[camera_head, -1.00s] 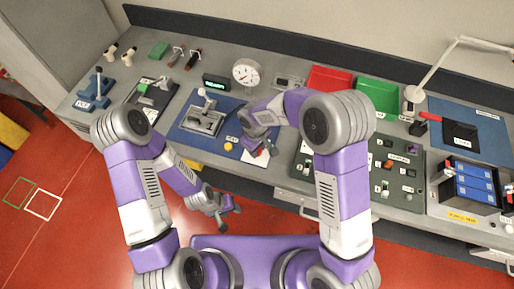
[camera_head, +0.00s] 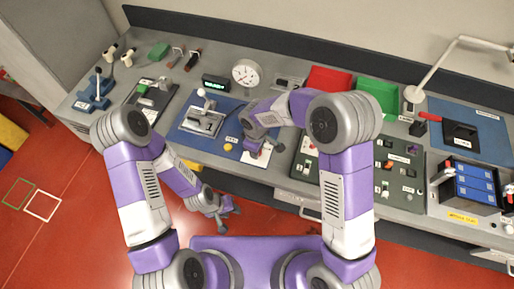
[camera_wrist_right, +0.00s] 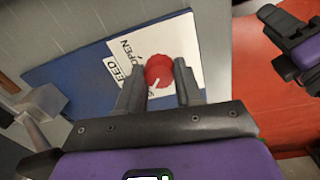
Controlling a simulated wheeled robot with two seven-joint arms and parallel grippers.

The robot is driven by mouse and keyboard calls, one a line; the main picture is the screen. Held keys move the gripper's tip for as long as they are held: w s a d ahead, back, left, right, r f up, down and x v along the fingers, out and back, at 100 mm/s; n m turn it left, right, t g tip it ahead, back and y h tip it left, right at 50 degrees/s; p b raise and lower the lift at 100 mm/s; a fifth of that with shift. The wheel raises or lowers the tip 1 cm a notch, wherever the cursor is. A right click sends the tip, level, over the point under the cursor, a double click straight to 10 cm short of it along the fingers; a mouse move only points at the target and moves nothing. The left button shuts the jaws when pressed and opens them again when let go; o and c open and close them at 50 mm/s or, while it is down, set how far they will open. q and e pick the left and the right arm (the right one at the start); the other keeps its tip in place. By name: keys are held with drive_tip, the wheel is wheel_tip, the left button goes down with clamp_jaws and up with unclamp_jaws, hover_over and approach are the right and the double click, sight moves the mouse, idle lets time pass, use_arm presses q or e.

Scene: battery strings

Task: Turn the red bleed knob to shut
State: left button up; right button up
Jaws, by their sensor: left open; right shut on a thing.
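The red bleed knob (camera_wrist_right: 158,71) shows in the right wrist view, with a white pointer line towards its lower left side. It sits on a white label plate (camera_wrist_right: 128,50) on which "OPEN" and part of "BLEED" can be read. My right gripper (camera_wrist_right: 160,70) is shut on the knob, one finger on each side. In the head view my right gripper (camera_head: 254,149) is over the label plate and hides the knob. My left gripper (camera_head: 224,210) is open and empty, low in front of the bench edge.
The blue mat (camera_head: 186,142) holds a grey lever device (camera_head: 203,121) and a yellow button (camera_head: 228,147) left of my right gripper. A dial gauge (camera_head: 246,73) stands behind. A dark green switch panel (camera_head: 345,182) lies close on the right.

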drive_tip(key=o, duration=1)
drive_tip(key=shift+o, duration=0.2)
drive_tip(key=shift+r, duration=0.1)
drive_tip(key=r, duration=0.7)
drive_tip(key=shift+s+a+r+p, duration=0.1)
drive_tip(key=shift+s+r+p, duration=0.15)
drive_tip(key=shift+p, duration=0.15)
